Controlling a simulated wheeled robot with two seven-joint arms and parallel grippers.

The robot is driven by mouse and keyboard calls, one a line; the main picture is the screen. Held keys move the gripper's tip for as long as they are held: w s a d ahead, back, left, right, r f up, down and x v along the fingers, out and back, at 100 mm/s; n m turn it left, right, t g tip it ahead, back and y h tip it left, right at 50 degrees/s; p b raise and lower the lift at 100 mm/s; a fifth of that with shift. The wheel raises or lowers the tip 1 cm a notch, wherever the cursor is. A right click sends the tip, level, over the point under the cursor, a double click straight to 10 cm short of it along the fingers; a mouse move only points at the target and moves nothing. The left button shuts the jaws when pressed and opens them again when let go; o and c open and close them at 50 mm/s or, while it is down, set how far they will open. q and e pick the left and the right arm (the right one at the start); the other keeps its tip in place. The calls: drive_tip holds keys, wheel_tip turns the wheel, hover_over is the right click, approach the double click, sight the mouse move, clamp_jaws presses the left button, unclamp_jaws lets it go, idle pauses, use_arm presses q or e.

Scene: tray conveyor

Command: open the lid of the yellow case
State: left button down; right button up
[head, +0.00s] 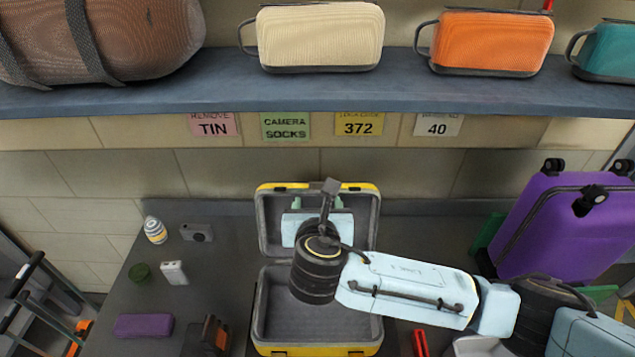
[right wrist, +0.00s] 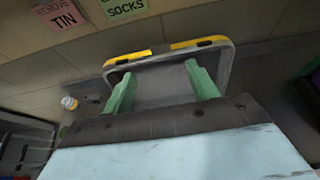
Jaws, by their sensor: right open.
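The yellow case (head: 262,349) lies on the dark counter in the head view. Its lid (head: 368,194) stands up at the back, against the wall side, and its grey lower half looks empty where I can see it. My right gripper (head: 318,203) is in front of the raised lid, with its arm across the case's right side. In the right wrist view the right gripper (right wrist: 160,88) has its two green fingers wide apart with nothing between them. The yellow-edged lid (right wrist: 176,50) is just beyond them; I cannot tell whether they touch. My left gripper is not in view.
Left of the case are a striped can (head: 155,230), a camera (head: 196,232), a white box (head: 174,273), a green lid-like item (head: 140,272) and a purple case (head: 143,326). A purple suitcase (head: 550,225) stands right. A shelf (head: 220,88) with bags runs above.

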sight(317, 184)
drive_tip(key=x, duration=1.1)
clamp_jaws()
